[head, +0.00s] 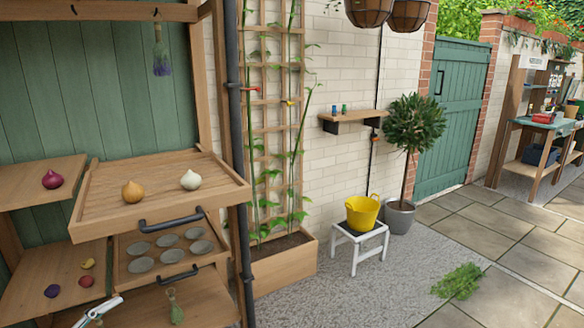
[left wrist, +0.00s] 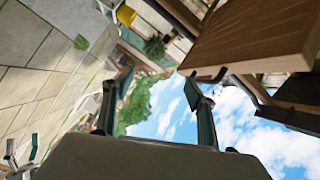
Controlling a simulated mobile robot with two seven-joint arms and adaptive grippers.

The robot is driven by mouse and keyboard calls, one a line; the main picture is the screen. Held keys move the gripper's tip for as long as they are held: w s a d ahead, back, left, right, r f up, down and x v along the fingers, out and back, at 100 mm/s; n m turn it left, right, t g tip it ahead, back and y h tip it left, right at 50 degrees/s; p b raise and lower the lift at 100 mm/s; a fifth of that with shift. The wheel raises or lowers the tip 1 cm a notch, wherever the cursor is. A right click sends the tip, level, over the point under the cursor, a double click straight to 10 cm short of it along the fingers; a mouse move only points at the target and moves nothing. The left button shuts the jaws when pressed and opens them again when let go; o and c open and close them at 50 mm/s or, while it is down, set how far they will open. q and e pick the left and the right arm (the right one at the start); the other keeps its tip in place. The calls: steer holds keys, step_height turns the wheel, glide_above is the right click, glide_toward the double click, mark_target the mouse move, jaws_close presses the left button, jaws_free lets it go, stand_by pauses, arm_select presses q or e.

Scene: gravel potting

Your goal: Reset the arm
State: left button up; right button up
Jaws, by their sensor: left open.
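My left gripper (head: 104,306) shows only in part at the bottom left edge of the head view, in front of the lower shelves. In the left wrist view its two fingers stand wide apart with nothing between them, so the left gripper (left wrist: 158,88) is open and empty. Sky and foliage show behind the fingers.
A pulled-out wooden drawer (head: 110,208) holds a tan bulb (head: 132,191) and a pale bulb (head: 190,180). Below is a tray with several round cups (head: 140,264). A yellow bucket (head: 362,212) stands on a white stool (head: 357,244). The paving at right is mostly clear.

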arm_select(q)
steer(key=s+d+f+n+y+p, duration=0.1)
steer(key=s+d+f+n+y, duration=0.1)
steer(key=s+f+n, duration=0.35)
steer(key=s+d+f+n+y+p, duration=0.1)
steer(key=s+d+f+n+y, duration=0.15)
steer(key=f, duration=0.55)
steer(key=s+d+f+n+g+y+p, duration=0.1)
steer(key=s+d+f+n+g, duration=0.4)
steer(key=s+d+f, duration=0.5)
steer(key=s+d+n, duration=0.1)
steer(key=d, duration=0.1)
steer(key=shift+s+d+f, duration=0.3)
steer(key=shift+s+f, duration=0.05)
steer(key=shift+f, duration=0.05)
arm_select(e)
steer(key=shift+s+r, duration=0.35)
steer(key=shift+s, duration=0.5)
arm_select(q)
steer(key=shift+y, duration=0.25)
arm_select(e)
steer(key=shift+w+r, duration=0.2)
steer(key=shift+r, duration=0.1)
